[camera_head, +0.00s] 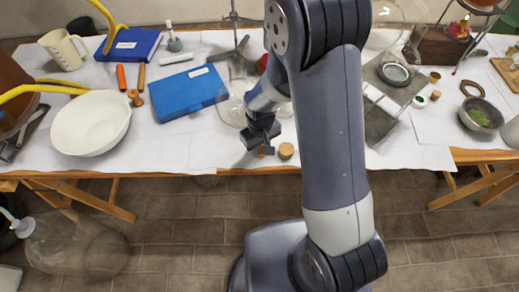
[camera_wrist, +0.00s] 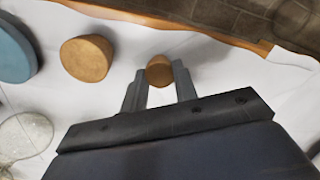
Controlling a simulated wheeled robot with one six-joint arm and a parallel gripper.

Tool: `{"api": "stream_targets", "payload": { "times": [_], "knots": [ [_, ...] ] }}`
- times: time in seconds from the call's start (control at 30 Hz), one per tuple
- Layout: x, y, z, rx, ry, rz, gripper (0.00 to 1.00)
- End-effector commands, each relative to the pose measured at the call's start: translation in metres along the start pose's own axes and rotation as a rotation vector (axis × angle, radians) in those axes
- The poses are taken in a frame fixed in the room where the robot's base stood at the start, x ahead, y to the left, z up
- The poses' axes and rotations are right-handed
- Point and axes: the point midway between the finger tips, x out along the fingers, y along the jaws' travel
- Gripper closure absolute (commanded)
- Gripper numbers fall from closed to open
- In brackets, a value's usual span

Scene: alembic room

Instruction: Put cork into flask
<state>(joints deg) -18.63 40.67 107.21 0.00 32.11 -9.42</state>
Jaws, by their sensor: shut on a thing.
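My gripper (camera_head: 262,149) is low over the front edge of the white-covered table. In the wrist view its two fingers (camera_wrist: 160,88) are shut on a small brown cork (camera_wrist: 160,71), held between the tips. A larger cork (camera_wrist: 87,58) stands apart to the left of the fingers; in the head view this cork (camera_head: 286,150) is just right of my gripper. Clear round glassware, probably a flask (camera_head: 231,110), stands behind my gripper, partly hidden by my arm. A clear glass rim (camera_wrist: 25,136) shows at the wrist view's lower left.
A blue box (camera_head: 188,92) and a white bowl (camera_head: 91,123) lie to the left. A grey plate (camera_head: 381,119) and a dish of green matter (camera_head: 481,115) are at right. A large glass vessel (camera_head: 75,246) is on the floor.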

Motion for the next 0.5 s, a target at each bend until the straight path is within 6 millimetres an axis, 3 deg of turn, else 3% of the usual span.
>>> {"api": "stream_targets", "payload": {
  "times": [0.5],
  "knots": [
    [-0.019,0.000,0.000,0.000,0.000,0.000,0.91]
  ]
}}
